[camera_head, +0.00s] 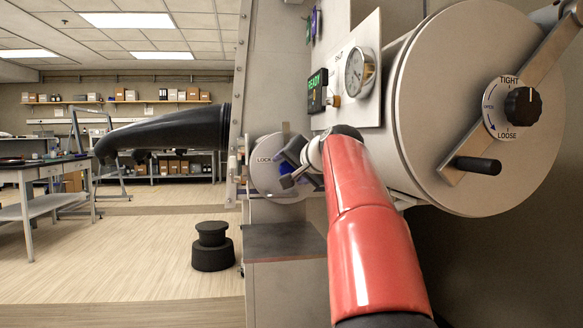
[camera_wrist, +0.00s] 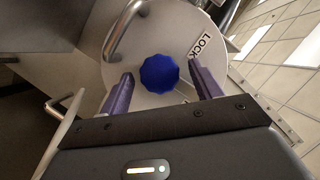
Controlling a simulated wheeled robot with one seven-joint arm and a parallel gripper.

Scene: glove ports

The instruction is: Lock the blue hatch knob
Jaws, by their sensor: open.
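The blue hatch knob (camera_wrist: 159,75) is a faceted blue knob at the middle of a round pale hatch disc (camera_wrist: 185,22). The disc carries the printed word LOCK (camera_wrist: 200,43) and a curved metal handle. In the wrist view my gripper (camera_wrist: 160,82) is open, with one finger on each side of the knob and visible space beside it; contact cannot be told.
A large round door (camera_head: 430,120) with a TIGHT/LOOSE dial (camera_head: 523,105) and a black-handled bar stands at right. A gauge panel (camera_head: 345,80) with a READY display is above my arm. A black glove sleeve (camera_head: 165,132) sticks out left. The floor at left is mostly open.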

